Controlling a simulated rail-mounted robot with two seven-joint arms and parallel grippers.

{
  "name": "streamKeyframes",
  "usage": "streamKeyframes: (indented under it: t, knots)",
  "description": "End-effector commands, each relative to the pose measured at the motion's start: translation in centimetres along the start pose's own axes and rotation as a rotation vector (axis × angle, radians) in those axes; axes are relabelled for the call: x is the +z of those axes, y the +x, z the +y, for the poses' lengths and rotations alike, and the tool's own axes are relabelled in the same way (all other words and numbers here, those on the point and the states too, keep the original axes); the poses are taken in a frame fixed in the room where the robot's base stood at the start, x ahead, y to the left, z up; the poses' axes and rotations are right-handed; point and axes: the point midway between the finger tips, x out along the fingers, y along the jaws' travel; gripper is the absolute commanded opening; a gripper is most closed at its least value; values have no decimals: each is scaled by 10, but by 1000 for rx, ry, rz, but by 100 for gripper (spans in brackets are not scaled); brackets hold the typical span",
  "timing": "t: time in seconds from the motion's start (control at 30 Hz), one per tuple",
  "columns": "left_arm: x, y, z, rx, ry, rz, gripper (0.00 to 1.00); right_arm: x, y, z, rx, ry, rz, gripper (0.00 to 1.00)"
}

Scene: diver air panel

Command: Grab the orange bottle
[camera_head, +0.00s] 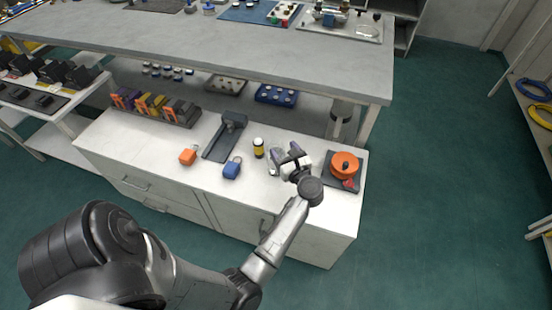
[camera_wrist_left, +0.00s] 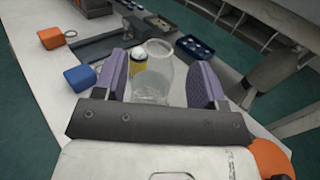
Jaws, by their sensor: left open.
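No plainly orange bottle shows. The nearest match is a small bottle with a yellow-orange band, black below and a white top (camera_head: 258,148), upright on the white cabinet top. It also shows in the left wrist view (camera_wrist_left: 137,66), partly behind a clear glass vessel (camera_wrist_left: 152,80). My left gripper (camera_head: 286,156) is open, just right of the bottle. In the left wrist view its two purple fingers (camera_wrist_left: 161,80) stand apart, with the clear glass in the gap from this angle. I cannot tell whether they touch it. My right gripper is not in view.
An orange round pot-like thing (camera_head: 344,163) sits on a dark tray at the right. An orange block (camera_head: 188,156), a blue block (camera_head: 232,168) and a dark stand (camera_head: 225,138) lie to the left. A grey shelf (camera_head: 230,55) overhangs the back.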

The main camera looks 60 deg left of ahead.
Motion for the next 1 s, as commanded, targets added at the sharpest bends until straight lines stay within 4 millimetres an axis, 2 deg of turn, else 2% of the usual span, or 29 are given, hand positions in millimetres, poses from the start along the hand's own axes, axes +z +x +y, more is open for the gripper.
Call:
streamKeyframes:
  t: [0.2, 0.4, 0.77, 1.0]
  knots:
    - [0, 31, 0, 0, 3, -5, 65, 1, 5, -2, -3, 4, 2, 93]
    - [0, 54, 0, -1, 2, -4, 65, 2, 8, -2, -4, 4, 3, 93]
    - [1, 60, 0, -2, 3, -3, 65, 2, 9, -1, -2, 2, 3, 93]
    - [1, 60, 0, -2, 3, -3, 43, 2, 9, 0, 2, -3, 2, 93]
